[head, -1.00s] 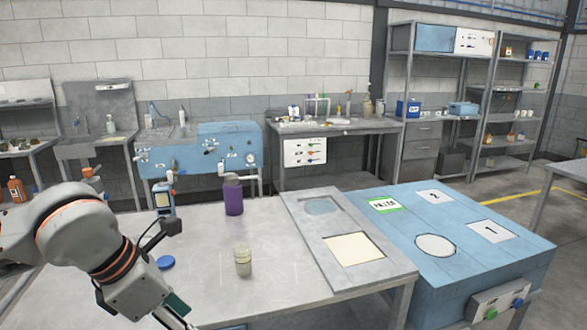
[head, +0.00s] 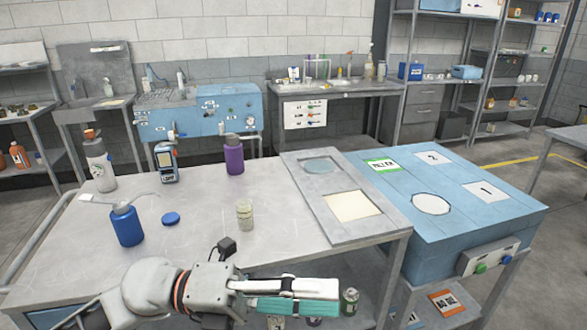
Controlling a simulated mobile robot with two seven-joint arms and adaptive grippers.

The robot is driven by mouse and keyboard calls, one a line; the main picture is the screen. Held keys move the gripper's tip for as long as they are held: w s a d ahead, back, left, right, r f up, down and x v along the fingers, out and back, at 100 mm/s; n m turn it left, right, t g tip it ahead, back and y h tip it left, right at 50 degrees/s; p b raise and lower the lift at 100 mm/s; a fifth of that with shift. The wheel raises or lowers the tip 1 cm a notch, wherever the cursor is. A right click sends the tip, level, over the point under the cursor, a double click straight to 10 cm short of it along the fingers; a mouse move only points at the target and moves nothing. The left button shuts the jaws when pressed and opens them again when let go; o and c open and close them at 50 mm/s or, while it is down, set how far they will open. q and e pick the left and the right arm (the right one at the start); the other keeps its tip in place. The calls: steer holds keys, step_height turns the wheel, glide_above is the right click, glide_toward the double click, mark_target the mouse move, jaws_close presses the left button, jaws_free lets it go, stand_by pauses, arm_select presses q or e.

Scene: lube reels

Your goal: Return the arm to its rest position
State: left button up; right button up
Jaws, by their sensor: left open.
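My left arm comes in from the lower left, in front of the steel table (head: 190,245). Its gripper (head: 335,297) lies low at the table's front edge and points right. I see its pale fingers and teal pads side-on. The gripper is open, and I see nothing held in it. My right gripper is not in view.
A blue bench (head: 450,205) stands at right.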

arm_select(q)
steer(key=w+a+f+n+t+y, duration=0.3)
steer(key=w+a+f+n+t, duration=0.35)
steer(key=n+t, duration=0.5)
steer(key=w+a+f+n+t+y, duration=0.45)
steer(key=w+f+n+t, duration=0.3)
steer(key=n, duration=0.75)
steer(key=s+a+f+n+g+y, duration=0.1)
steer(key=s+a+f+n+y, duration=0.2)
steer(key=f, duration=0.5)
steer(key=s+a+f+n+y, duration=0.1)
steer(key=a+f+n+y, duration=0.25)
steer(key=f, duration=0.35)
steer(key=s+a+f+n+g+y, duration=0.1)
steer(key=s+a+f+n+g, duration=0.1)
steer(key=s+f, duration=0.3)
steer(key=s+a+f+n+g+y, duration=0.1)
steer(key=s+a+f, duration=0.3)
steer(key=f, duration=0.6)
steer(key=shift+s+n+g, duration=0.5)
steer(key=shift+s+g, duration=0.4)
steer(key=shift+s, duration=0.2)
